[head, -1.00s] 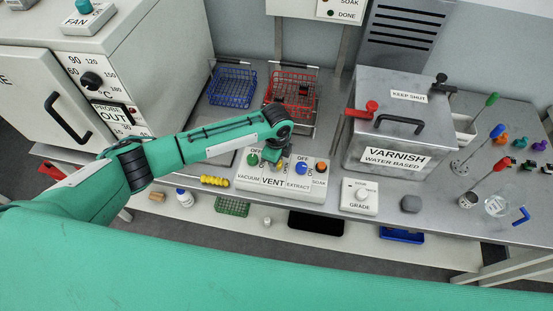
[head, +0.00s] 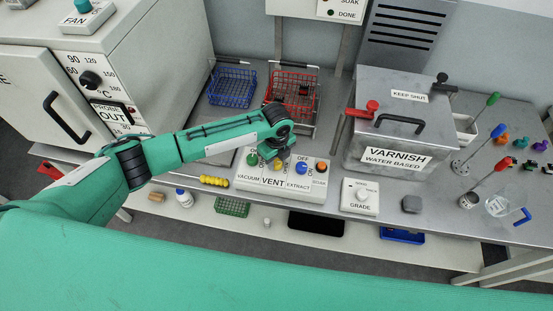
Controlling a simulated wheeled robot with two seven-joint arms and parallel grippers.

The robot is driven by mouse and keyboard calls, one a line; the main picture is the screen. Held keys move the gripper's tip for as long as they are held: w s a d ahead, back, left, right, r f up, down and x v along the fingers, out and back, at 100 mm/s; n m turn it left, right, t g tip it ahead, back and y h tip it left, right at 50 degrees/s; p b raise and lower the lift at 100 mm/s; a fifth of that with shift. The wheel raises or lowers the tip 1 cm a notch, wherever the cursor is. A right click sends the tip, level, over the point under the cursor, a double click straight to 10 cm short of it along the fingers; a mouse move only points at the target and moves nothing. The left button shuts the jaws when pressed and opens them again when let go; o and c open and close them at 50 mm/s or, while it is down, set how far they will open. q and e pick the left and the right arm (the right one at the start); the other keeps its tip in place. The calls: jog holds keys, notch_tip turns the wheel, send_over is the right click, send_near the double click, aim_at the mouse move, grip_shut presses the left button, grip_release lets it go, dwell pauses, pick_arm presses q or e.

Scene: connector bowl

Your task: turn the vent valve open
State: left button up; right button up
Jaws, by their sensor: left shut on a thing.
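The valve box (head: 251,183) is a white panel on the steel bench with a green vacuum knob, a yellow vent valve (head: 279,166), a blue extract knob (head: 301,168) and an orange soak button (head: 321,166). My left gripper (head: 277,163) reaches down over the box from behind the vent label and is shut on the vent valve. The fingers and wrist hide most of that valve, so its exact angle cannot be told. The green vacuum knob (head: 252,160) stands just left of the gripper. My right gripper is not in view.
A blue wire basket (head: 232,88) and a red wire basket (head: 293,95) stand behind. The varnish tank (head: 390,130) with a red handle is to the right, with the grade dial box (head: 359,197) in front. A yellow-handled tool (head: 214,181) lies left of the box.

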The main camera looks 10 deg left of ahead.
aim_at(277, 161)
pick_arm(q)
jog(key=shift+r, duration=0.15)
jog(key=o, duration=1)
jog(key=shift+c, duration=0.2)
notch_tip(277, 161, up, 14)
jog(key=b, duration=0.3)
jog(key=shift+b, duration=0.4)
